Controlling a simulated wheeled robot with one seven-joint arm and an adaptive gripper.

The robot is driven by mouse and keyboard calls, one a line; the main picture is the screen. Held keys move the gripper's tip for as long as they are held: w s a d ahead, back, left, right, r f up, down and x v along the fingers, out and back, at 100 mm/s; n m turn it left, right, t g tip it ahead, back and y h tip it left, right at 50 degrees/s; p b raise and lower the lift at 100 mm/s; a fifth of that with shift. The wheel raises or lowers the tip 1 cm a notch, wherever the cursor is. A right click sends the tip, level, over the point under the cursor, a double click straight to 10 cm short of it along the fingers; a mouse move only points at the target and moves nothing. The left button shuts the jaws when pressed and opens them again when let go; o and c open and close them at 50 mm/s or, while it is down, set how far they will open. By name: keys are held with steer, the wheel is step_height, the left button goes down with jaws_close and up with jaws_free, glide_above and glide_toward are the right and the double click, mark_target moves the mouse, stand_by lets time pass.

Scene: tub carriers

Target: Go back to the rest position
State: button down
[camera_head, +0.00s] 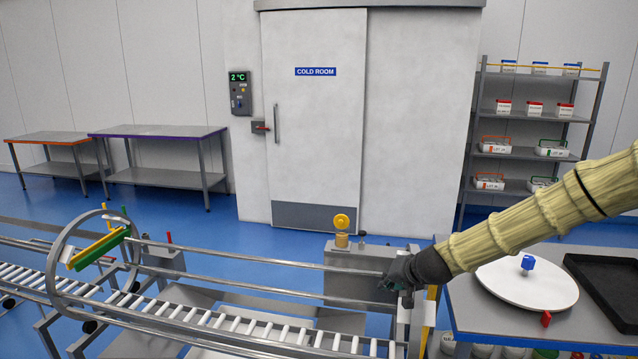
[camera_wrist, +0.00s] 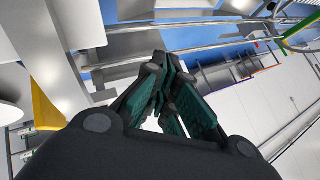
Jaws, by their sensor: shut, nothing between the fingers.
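My gripper (camera_head: 388,283) is at the end of my sleeved arm, which comes in from the right side of the head view. It is over the right end of the roller conveyor, close to the upper rail, and I cannot tell whether it touches the rail. In the wrist view the dark green-padded fingers (camera_wrist: 170,95) are shut with nothing held between them.
The roller conveyor (camera_head: 270,332) with rails and a hoop (camera_head: 52,262) fills the lower left. A table (camera_head: 465,318) at right bears a white round lid (camera_head: 505,292) and a black tray (camera_head: 602,275). Shelves (camera_head: 517,155) and the cold room door (camera_head: 318,150) stand behind open blue floor.

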steer(key=s+f+n+g+h, duration=0.2)
steer(key=s+f+g, duration=0.2)
steer(key=s+f, duration=2.1)
steer(key=s+d+f+g, duration=0.1)
steer(key=s+f, duration=0.2)
steer(key=s, duration=0.6)
steer(key=s+d+f+n+g+h, duration=0.1)
steer(key=s+f, duration=0.3)
steer(key=s, duration=0.6)
steer(key=s+d+f+g, duration=0.2)
steer(key=s+f, duration=0.1)
steer(key=s, duration=0.7)
steer(key=shift+f+n+h+b, duration=0.25)
steer(key=shift+n+h+b, duration=0.05)
steer(key=shift+h+b, duration=0.15)
steer(key=shift+d, duration=0.1)
